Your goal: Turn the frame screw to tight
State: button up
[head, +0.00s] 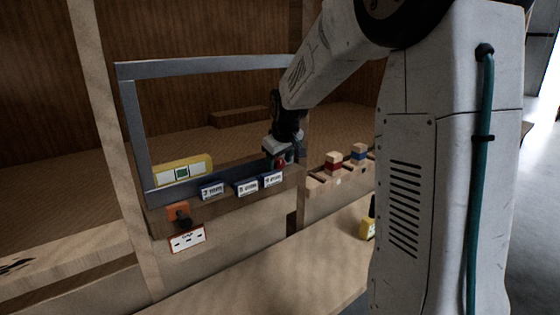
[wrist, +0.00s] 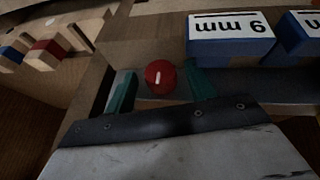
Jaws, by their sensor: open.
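A round red knob (wrist: 160,77) with a short white line, which I take for the frame screw, sits at the edge of the grey metal frame. Its white line runs nearly upright in the wrist view. In the head view the red knob (head: 280,162) shows small below my gripper (head: 281,151) and is partly hidden by it. In the wrist view my gripper (wrist: 159,84) is open, with one teal finger on each side of the knob. I cannot tell whether the fingers touch it.
Several blue labelled blocks (head: 246,187) line the ledge left of the knob. A yellow level-like bar (head: 182,170) lies behind them. An orange switch (head: 178,211) sits above a white-and-red label (head: 188,240). Wooden holders with red (head: 333,167) and blue (head: 359,153) pieces stand to the right.

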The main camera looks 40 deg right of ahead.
jog(key=c, duration=1)
jog(key=shift+o, duration=0.2)
jog(key=shift+d+y, duration=0.1)
jog(key=shift+y, duration=0.2)
jog(key=shift+d+m+y, duration=0.15)
jog(key=shift+m+y, duration=0.15)
jog(key=shift+y, duration=0.5)
jog(key=shift+d+m+y, duration=0.2)
jog(key=shift+m+y, duration=0.1)
jog(key=shift+y, duration=1.3)
jog(key=o, duration=1)
jog(key=shift+c, duration=0.2)
